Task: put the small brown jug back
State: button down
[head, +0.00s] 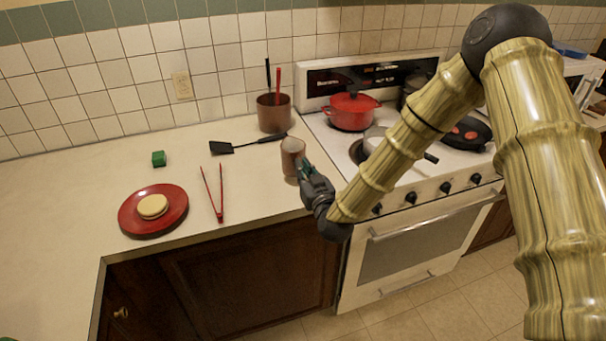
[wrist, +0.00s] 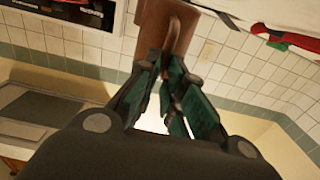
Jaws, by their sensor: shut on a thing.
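The small brown jug (head: 291,158) is upright at the right end of the counter, close to the stove's left side. I cannot tell whether its base touches the counter. My gripper (head: 303,171) is shut on the jug from its near right side. In the wrist view the brown jug (wrist: 166,27) shows at the top, with the green fingers of my gripper (wrist: 163,66) closed on a narrow part of it, perhaps its handle. The fingers hide part of the jug.
A brown utensil pot (head: 273,114) stands behind, with a black spatula (head: 240,146) in front. Red tongs (head: 214,195), a red plate (head: 132,221) with a pale round food, and a green block (head: 158,158) lie left. A red pot (head: 351,112) sits on the stove.

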jog(key=shift+w+f+p, duration=0.25)
jog(key=shift+f+p, duration=0.3)
jog(key=shift+f, duration=0.35)
jog(key=shift+w+f+p, duration=0.25)
jog(key=shift+f+p, duration=0.3)
jog(key=shift+f, duration=0.35)
jog(key=shift+f, duration=0.2)
jog(key=c, duration=1.5)
grip_release()
jog(key=shift+r, duration=0.1)
jog(key=shift+r, duration=0.1)
